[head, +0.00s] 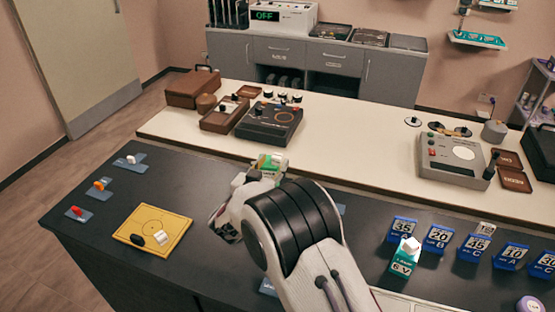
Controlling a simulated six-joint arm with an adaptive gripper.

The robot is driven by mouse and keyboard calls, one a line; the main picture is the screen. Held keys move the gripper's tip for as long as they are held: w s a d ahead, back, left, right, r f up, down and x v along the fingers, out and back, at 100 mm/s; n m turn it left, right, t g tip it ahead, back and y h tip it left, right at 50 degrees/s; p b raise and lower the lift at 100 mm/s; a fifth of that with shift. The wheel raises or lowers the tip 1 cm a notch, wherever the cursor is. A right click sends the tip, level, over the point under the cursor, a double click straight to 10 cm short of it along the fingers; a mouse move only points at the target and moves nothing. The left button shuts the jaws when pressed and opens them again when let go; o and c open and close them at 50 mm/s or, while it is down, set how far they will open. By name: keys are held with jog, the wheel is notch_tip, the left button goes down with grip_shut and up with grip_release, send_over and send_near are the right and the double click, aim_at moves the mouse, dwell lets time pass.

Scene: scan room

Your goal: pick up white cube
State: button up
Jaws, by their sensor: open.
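A small white block (161,237), which looks like the white cube, sits on a yellow board (180,223) at the left of the dark table. A black oval piece (138,240) lies just left of it on the board. My gripper (222,230) is to the right of the board, apart from the block, and points down and left. It is open. My arm hides part of the gripper and the table behind it, and I cannot see anything between the fingers.
Blue-grey mats with a white (131,160), an orange (99,185) and a red piece (77,211) lie at the left. Blue numbered stands (438,238) and a green-white carton (404,262) stand right. A green-white item (266,172) is behind my arm. Table between board and mats is clear.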

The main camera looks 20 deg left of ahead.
aim_at(276, 160)
jog(key=shift+w+d+f, duration=0.1)
jog(key=shift+w+f, duration=0.05)
jog(key=shift+w, duration=0.8)
jog(key=shift+w+d+f, duration=0.1)
jog(key=shift+w+f, duration=0.05)
jog(key=shift+w, duration=0.75)
jog(key=c, duration=1.1)
jog(key=shift+r, duration=0.15)
jog(key=shift+r, duration=4.85)
